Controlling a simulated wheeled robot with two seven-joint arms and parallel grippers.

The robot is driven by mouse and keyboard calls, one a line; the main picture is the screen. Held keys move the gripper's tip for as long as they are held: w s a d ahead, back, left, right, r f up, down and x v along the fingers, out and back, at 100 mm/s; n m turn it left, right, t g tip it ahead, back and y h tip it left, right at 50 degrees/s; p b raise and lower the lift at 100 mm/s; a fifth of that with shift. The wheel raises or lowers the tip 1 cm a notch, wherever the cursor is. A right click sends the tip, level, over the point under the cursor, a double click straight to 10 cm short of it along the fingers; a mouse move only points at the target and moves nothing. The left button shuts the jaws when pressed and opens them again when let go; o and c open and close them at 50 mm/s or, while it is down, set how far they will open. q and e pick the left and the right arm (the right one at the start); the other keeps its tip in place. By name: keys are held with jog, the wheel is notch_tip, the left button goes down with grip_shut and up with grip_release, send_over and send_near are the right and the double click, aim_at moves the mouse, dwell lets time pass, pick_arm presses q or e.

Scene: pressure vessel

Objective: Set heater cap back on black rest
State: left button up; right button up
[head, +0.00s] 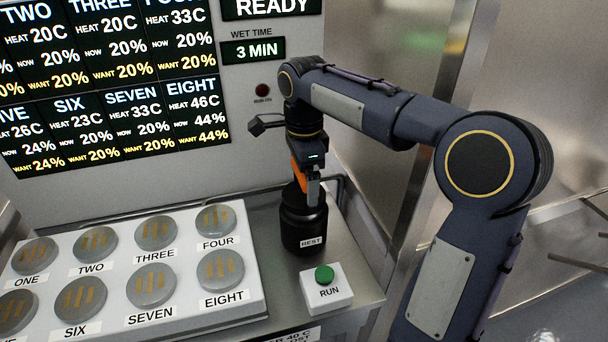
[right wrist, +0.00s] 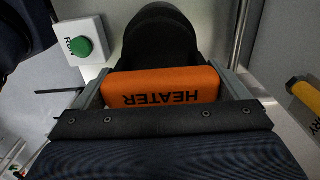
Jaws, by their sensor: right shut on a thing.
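The heater cap shows an orange grip in the head view (head: 298,178) and an orange block lettered HEATER in the right wrist view (right wrist: 165,87). My right gripper (head: 312,190) is shut on this orange part from above. The black rest (head: 304,222), a round black stand labelled REST, is directly below the gripper; it stands on the metal counter. A black round body (right wrist: 160,38) shows beyond the orange block in the right wrist view. Whether the cap touches the rest or hovers just above it I cannot tell. My left gripper is not in view.
A white box with a green RUN button (head: 325,275) stands just in front of the rest. A white panel (head: 120,290) with several numbered round lids lies to the left. A display wall (head: 110,80) stands behind. A metal rail (head: 340,195) runs behind the rest.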

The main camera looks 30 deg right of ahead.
jog(key=o, duration=1.5)
jog(key=shift+o, duration=0.2)
jog(key=shift+r, duration=0.1)
notch_tip(320, 180, up, 12)
jog(key=p, duration=0.2)
jog(key=shift+s, duration=0.3)
jog(key=s+a+f+n+t+y, duration=0.2)
jog(key=s+a+f+n, duration=0.1)
jog(key=s+f+n, duration=0.5)
jog(key=s+a+f+n+t+y, duration=0.1)
jog(key=s+a+f+n+t, duration=0.2)
jog(key=s+f+n, duration=0.6)
jog(key=s+a+n, duration=0.1)
jog(key=s+n, duration=0.1)
jog(key=s, duration=0.2)
jog(key=shift+s+a+f+t+y, duration=0.2)
jog(key=shift+s+f+t+y, duration=0.1)
jog(key=shift+y, duration=0.1)
